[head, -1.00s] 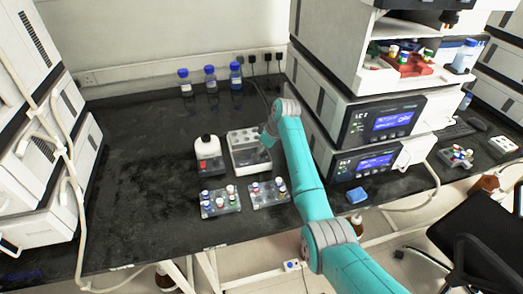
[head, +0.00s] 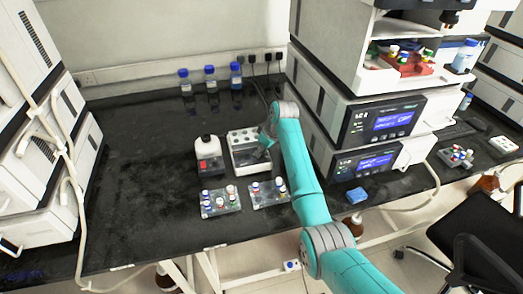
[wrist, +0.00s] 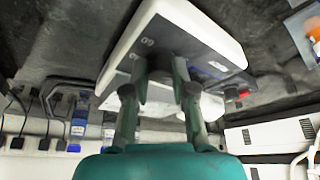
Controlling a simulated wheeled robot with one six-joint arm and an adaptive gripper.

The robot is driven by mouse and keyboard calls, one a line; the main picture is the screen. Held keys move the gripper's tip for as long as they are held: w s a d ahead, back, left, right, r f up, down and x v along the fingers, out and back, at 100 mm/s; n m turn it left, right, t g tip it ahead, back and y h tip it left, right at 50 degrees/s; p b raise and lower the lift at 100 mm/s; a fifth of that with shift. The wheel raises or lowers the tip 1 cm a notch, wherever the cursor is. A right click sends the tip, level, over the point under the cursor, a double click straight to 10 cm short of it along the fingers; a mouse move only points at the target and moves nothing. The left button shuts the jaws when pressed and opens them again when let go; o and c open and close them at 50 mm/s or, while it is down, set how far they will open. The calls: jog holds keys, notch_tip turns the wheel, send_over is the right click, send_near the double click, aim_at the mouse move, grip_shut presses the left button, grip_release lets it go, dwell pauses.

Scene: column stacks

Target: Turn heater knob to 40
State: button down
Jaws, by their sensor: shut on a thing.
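In the head view my arm's end hides the knob and most of the fingers.
Two clear vial racks (head: 220,203) (head: 268,194) sit in front. Several blue-capped bottles (head: 210,78) stand by the wall. Stacked instruments (head: 385,120) rise close to my arm's right. The bench's left is clear.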

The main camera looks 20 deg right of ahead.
jog(key=m+h, duration=0.1)
jog(key=m, duration=0.2)
jog(key=m+h, duration=0.1)
jog(key=m, duration=0.2)
jog(key=shift+a+t, duration=0.15)
jog(key=shift+t, duration=0.25)
jog(key=m+h, duration=0.2)
jog(key=m, duration=0.3)
jog(key=shift+a+m, duration=0.1)
jog(key=shift+m, duration=0.2)
jog(key=m+h, duration=0.1)
jog(key=m, duration=0.1)
jog(key=m+g+h, duration=0.1)
jog(key=m, duration=0.2)
jog(key=m+g, duration=0.1)
jog(key=m, duration=0.1)
jog(key=m+g+h, duration=0.1)
jog(key=m, duration=0.2)
jog(key=shift+w+a, duration=0.1)
jog(key=shift+w, duration=0.05)
jog(key=shift+f+m, duration=0.1)
jog(key=shift+m, duration=0.3)
jog(key=c, duration=0.9)
grip_release()
jog(key=shift+c, duration=0.2)
